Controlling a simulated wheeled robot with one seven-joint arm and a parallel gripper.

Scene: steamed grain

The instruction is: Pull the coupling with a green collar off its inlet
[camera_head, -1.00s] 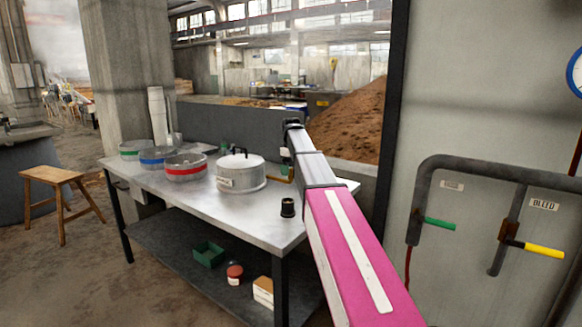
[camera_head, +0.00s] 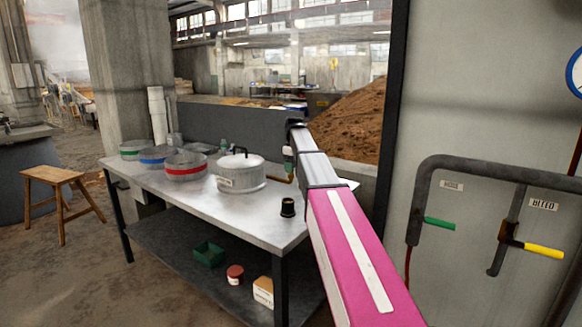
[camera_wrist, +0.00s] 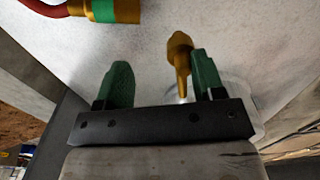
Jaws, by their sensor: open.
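A brass coupling with a green collar (camera_wrist: 103,10) shows at the top left of the wrist view, joined to a red hose (camera_wrist: 48,6) and cut by the frame edge. A brass fitting (camera_wrist: 179,50), which looks like the inlet, stands apart from it. My gripper (camera_wrist: 161,62) is open, its two green fingers either side of a gap. The brass fitting is close to the right finger; I cannot tell if they touch. In the head view my gripper (camera_head: 289,160) is right of the lidded pot (camera_head: 240,172); the coupling cannot be made out there.
The metal table (camera_head: 200,204) also holds several round pans, such as the red-banded one (camera_head: 186,174), and a black cup (camera_head: 288,207). Wall pipes with a green handle (camera_head: 440,224) and a yellow handle (camera_head: 543,250) are at the right. The table's front middle is clear.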

